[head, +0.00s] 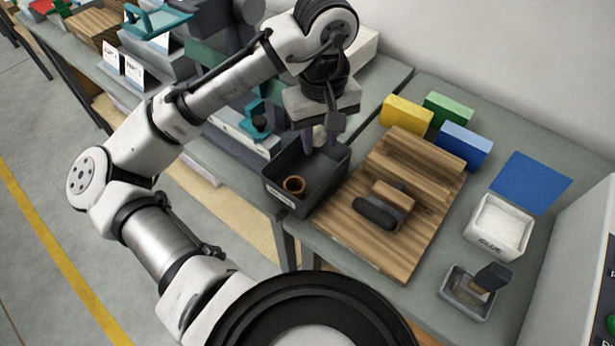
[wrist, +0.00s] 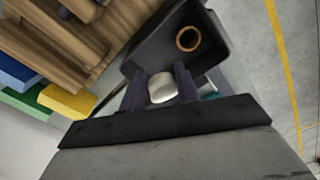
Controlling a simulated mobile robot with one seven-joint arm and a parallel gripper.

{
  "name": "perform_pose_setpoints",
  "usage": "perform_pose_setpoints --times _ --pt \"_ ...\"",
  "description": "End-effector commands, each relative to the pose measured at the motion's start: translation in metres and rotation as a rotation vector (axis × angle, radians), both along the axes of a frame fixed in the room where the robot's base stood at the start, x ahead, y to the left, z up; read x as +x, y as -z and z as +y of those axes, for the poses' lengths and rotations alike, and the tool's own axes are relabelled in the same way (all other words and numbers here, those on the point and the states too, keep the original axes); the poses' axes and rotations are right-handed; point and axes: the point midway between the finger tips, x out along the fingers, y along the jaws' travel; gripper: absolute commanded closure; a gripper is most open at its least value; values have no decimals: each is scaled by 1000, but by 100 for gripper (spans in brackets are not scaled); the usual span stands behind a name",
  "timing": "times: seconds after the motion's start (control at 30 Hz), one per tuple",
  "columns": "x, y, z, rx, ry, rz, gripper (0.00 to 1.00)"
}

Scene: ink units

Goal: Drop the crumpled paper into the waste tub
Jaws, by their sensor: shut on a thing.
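My gripper (head: 322,132) is shut on the crumpled paper, a small whitish lump (wrist: 162,87) that shows between the two dark fingertips (wrist: 160,88) in the wrist view. The waste tub (head: 330,180) is a dark grey open box with a pale label on its front. It stands at the left of the wooden board, and a brown ring lies inside it (head: 294,185). In the head view my gripper hangs over the back part of the tub. The tub also shows in the wrist view (wrist: 150,48), just beyond the fingertips. In the head view the paper is hard to make out.
A wooden board (head: 350,235) with a dark-handled block (head: 378,212) lies right of the tub. Yellow (head: 405,114), green (head: 447,108) and blue (head: 464,147) blocks stand behind it. A white tub (head: 499,225) and a grey tray (head: 452,301) stand farther right.

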Motion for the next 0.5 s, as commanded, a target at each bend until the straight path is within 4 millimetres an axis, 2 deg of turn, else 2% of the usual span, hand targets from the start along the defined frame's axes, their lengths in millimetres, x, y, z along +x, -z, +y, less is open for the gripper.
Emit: perform_pose_setpoints --times 0.1,0.13,0.3,0.5 --pt "0 -1 0 0 0 0 89" --pt "0 -1 0 0 0 0 65" --pt "0 -1 0 0 0 0 43" --pt "0 -1 0 0 0 0 43"
